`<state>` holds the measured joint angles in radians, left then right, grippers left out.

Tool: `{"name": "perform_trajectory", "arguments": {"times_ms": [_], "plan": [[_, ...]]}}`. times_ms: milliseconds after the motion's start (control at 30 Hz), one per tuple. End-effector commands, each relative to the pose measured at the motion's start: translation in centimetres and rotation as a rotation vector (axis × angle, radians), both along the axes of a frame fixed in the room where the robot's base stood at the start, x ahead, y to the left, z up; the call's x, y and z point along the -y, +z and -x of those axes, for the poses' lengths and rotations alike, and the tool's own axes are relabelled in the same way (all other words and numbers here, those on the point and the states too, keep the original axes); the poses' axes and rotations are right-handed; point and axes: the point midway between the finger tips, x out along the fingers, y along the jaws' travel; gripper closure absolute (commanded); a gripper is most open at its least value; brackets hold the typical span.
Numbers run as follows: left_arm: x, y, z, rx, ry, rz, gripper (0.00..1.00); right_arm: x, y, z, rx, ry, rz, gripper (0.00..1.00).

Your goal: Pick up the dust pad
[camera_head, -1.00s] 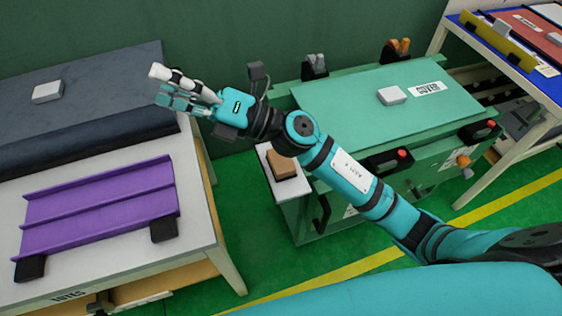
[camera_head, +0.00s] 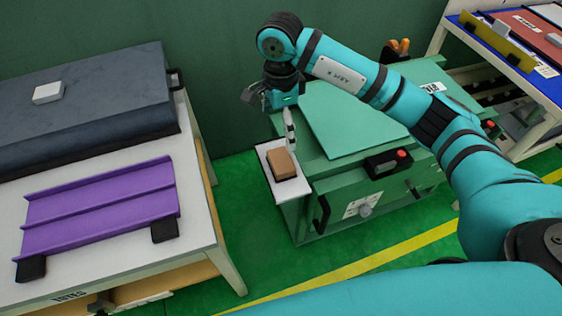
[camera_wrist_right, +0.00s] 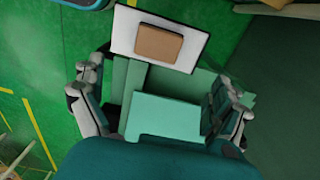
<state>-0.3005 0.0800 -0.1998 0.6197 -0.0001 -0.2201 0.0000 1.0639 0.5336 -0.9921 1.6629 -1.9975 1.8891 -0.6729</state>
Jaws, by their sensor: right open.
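A brown block, which looks like the dust pad (camera_head: 282,163), lies flat on a small white side shelf (camera_head: 292,190) at the left end of the green bench. My right gripper (camera_head: 290,128) points down just above and behind the pad, apart from it; its fingers show partly edge-on here. In the right wrist view the gripper (camera_wrist_right: 160,85) is spread open and empty. The pad (camera_wrist_right: 158,44) lies ahead of the fingers there, on the white shelf (camera_wrist_right: 124,30). My left gripper is not in view.
The green bench (camera_head: 345,130) has a box with a red button (camera_head: 388,163) on its front edge. A purple rail panel (camera_head: 100,210) lies on the white table at left, with a dark slab (camera_head: 90,100) behind it. Green floor (camera_head: 238,200) separates table and bench.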

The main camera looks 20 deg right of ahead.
Motion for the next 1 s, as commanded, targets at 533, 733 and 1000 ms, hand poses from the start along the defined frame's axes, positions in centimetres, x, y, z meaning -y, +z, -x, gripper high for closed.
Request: {"name": "perform_trajectory", "arguments": {"times_ms": [533,733,1000], "plan": [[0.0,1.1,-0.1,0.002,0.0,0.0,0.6,-0.1,-8.7,0.1,0.0,0.0,-0.004,0.0],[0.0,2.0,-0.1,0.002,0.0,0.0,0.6,-0.1,-11.0,0.5,-0.005,-0.001,-0.006,0.0],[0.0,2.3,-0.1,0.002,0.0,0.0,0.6,0.0,-13.8,0.4,0.001,0.0,-0.005,0.0]]}}
